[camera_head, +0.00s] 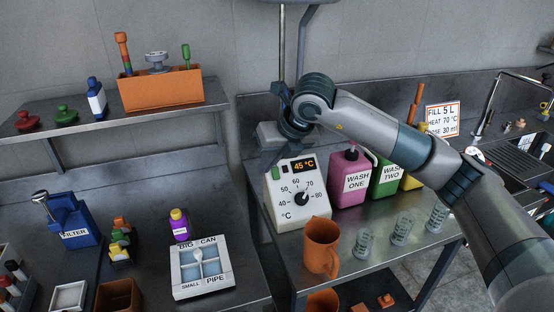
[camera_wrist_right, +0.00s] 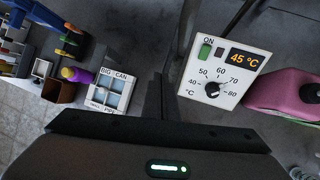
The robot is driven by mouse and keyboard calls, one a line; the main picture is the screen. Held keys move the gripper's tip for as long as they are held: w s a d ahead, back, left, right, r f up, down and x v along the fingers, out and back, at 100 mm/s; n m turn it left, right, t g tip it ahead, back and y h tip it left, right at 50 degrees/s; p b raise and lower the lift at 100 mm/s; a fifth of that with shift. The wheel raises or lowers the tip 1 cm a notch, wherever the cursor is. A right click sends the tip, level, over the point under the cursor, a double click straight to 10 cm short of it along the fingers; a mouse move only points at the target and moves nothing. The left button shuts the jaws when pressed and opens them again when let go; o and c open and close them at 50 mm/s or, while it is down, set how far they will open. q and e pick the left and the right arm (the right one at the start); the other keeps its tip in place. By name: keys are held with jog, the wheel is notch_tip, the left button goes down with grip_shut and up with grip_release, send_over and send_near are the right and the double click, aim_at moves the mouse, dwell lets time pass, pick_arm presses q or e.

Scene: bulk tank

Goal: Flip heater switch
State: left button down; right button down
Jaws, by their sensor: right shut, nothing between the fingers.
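The heater is a white control box (camera_head: 302,205) with an orange "45 °C" display and a black dial (camera_head: 301,198). In the right wrist view its green switch (camera_wrist_right: 205,51) sits at the upper left under the word "ON", beside a small dark square. In the head view the green switch (camera_head: 275,173) shows at the box's left edge. My right gripper (camera_head: 286,150) is just above and behind the top of the box, with its fingers partly hidden. In the wrist view its shut, empty fingers (camera_wrist_right: 160,82) are left of the box, apart from the switch. My left gripper is in neither view.
A pink jug (camera_head: 348,180) and a green jug (camera_head: 388,178) stand right of the box. An orange pitcher (camera_head: 321,247) and several clear cups are in front. A steel shelf (camera_head: 130,122) and a white divided tray (camera_head: 203,284) are at left.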

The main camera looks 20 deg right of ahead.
aim_at(277, 167)
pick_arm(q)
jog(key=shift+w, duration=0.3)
pick_arm(e)
jog(key=w+d+r+m+h, duration=0.1)
jog(key=w+d+r+h, duration=0.1)
jog(key=d, duration=0.4)
jog(key=shift+w+d+r+t+h, duration=0.3)
jog(key=shift+w+d+r+h, duration=0.1)
jog(key=shift+r+h, duration=0.15)
